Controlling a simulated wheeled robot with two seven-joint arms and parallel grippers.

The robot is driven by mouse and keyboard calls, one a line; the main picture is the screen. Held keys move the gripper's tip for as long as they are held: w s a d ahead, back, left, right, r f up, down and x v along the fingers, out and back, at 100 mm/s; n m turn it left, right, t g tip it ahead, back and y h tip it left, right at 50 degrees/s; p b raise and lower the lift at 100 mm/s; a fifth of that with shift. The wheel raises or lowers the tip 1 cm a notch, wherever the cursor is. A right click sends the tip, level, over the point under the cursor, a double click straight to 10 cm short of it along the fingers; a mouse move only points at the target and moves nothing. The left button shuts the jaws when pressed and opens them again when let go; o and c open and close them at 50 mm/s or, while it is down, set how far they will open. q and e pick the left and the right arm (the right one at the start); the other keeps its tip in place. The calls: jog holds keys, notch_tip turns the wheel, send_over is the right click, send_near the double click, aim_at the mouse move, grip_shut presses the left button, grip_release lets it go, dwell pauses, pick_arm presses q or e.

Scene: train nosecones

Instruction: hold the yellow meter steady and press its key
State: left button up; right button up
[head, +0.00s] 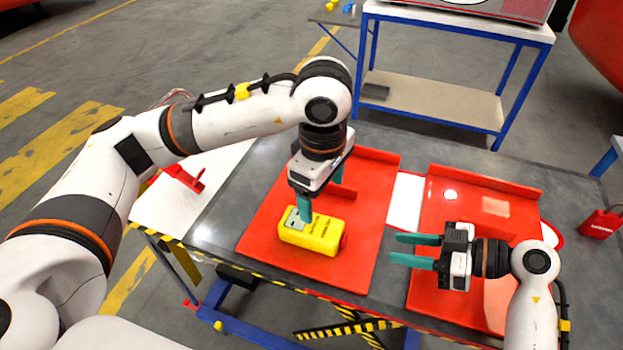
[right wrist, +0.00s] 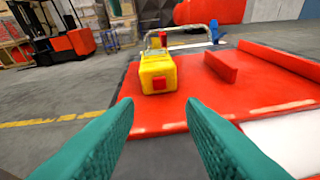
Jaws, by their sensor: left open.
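The yellow meter (head: 322,234) lies on the left red tray (head: 270,240) with dark lettering and a pale display on its upper face. Its red key (head: 344,241) is on the right end, and in the right wrist view the key (right wrist: 159,84) faces me on the meter (right wrist: 147,70). My left gripper (head: 321,200) is open and points down at the meter, one finger at the display end; whether it touches is unclear. My right gripper (head: 395,249) is open and empty, right of the meter, pointing left toward the key with a gap between.
A second red tray (head: 455,205) lies under my right gripper, with a white strip (head: 404,200) between the trays. A raised red bar (right wrist: 221,66) stands right of the meter in the wrist view. A blue-framed bench (head: 440,98) stands behind. A red item (head: 598,223) sits at far right.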

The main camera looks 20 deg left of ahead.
aim_at(311, 226)
pick_arm(q)
jog(key=f+n, duration=0.1)
jog(key=f, duration=0.2)
jog(key=a+f, duration=0.1)
jog(key=f, duration=0.3)
jog(key=a+f+n, duration=0.1)
jog(key=f, duration=0.3)
jog(key=shift+w+n+g, duration=0.15)
jog(key=shift+n+g, duration=0.15)
jog(key=shift+g, duration=0.1)
jog(key=shift+c, duration=0.3)
jog(key=c, duration=1.3)
jog(key=shift+o, duration=0.2)
pick_arm(e)
jog(key=shift+f, duration=0.15)
jog(key=shift+c, duration=0.2)
pick_arm(q)
jog(key=shift+f, duration=0.1)
pick_arm(e)
grip_shut()
